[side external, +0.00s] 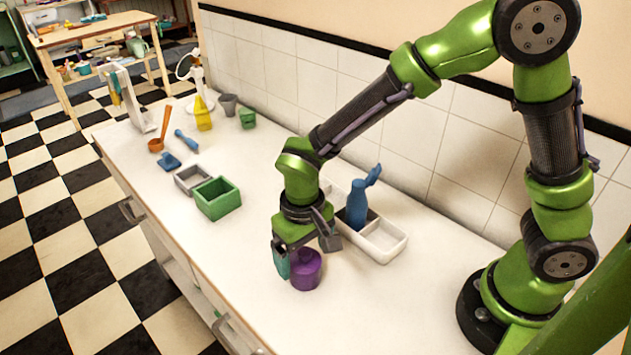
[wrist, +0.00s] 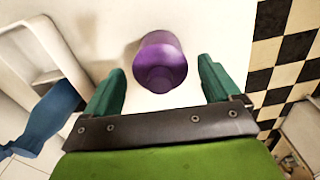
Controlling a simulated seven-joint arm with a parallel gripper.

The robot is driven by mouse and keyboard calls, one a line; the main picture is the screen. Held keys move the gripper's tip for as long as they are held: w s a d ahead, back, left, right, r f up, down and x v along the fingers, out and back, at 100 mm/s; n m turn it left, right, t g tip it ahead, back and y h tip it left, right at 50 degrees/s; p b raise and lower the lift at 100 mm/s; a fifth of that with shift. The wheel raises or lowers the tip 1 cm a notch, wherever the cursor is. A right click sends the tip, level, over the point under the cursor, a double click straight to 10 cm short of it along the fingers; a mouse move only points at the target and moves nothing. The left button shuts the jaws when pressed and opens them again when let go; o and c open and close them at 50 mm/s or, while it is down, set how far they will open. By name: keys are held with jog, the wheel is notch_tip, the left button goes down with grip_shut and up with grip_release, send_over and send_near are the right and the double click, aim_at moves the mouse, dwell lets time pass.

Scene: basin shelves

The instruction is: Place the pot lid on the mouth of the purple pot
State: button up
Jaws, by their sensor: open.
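A purple pot (side external: 305,272) stands on the white counter, directly below my gripper (side external: 302,258). In the wrist view the purple pot (wrist: 162,52) lies between the two green fingers of my gripper (wrist: 161,68), with a gap on each side. The gripper is open and holds nothing. A smaller round purple shape shows at the pot's near end in the wrist view; I cannot tell whether it is a lid or the pot's mouth. I see no separate pot lid that I can make out. The gripper hides part of the pot's top in the side view.
A white divided tray (side external: 388,250) holding a blue bottle (side external: 357,205) stands behind the pot, near the wall. A green box (side external: 217,198) and a grey box (side external: 190,180) stand to the left. Several smaller items lie farther back. The counter's front edge is close to the pot.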

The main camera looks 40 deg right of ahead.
aim_at(304, 251)
notch_tip(304, 251, up, 13)
jog(key=s+d+r+m+t+y, duration=0.1)
jog(key=s+d+r+t, duration=0.2)
jog(key=d, duration=0.4)
jog(key=s+d+r+m+t+y, duration=0.1)
jog(key=s+d+r+m+t, duration=0.1)
jog(key=d, duration=0.6)
jog(key=shift+s+r+t, duration=0.6)
jog(key=shift+s+t, duration=0.5)
jog(key=shift+s, duration=0.7)
